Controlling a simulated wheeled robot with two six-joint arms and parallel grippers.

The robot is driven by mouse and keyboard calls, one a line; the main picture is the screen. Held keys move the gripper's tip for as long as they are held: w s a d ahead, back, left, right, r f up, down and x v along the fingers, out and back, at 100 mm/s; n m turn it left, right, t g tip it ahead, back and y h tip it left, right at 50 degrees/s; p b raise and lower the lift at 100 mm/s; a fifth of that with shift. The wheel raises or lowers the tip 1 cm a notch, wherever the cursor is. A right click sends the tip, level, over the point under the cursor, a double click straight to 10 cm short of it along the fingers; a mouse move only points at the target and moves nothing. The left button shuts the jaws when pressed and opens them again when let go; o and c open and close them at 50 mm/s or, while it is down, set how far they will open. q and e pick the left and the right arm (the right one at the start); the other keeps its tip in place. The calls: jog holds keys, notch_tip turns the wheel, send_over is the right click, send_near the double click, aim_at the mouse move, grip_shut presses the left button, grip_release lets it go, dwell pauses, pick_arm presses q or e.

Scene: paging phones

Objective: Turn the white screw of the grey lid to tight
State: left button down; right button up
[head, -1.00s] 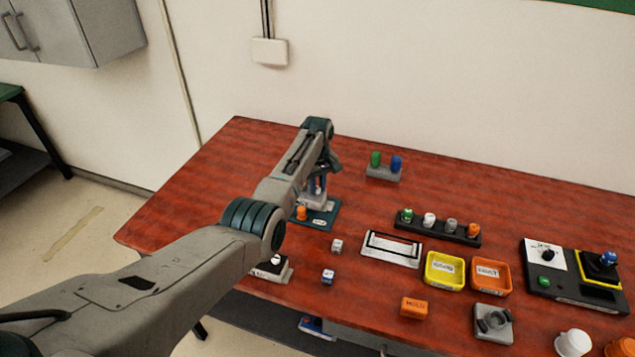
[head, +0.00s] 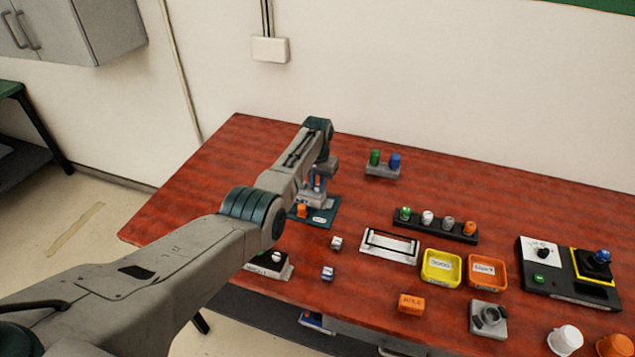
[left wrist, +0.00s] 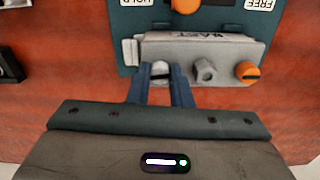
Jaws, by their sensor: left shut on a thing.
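The grey lid (left wrist: 225,48) lies on a teal board (left wrist: 290,22), which also shows in the head view (head: 327,214). Along the lid's near edge are the white screw (left wrist: 160,70), a grey hex screw (left wrist: 204,70) and an orange screw (left wrist: 247,72). My left gripper (left wrist: 161,78) is shut on the white screw, with one blue finger on each side of it. The screw's top has a dark slot. In the head view my left gripper (head: 316,183) is small and partly hidden by its arm. My right gripper is not in view.
An orange knob (head: 302,211) stands on the board. To the right are a white frame with a handle (head: 390,246), a black rack of pegs (head: 435,226) and yellow (head: 442,268) and orange (head: 487,272) trays. A small white cube (head: 336,243) lies in front of the board.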

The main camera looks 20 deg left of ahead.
pick_arm(q)
jog(key=shift+m, duration=1)
jog(key=c, duration=1.3)
grip_release()
jog(key=shift+r, duration=0.15)
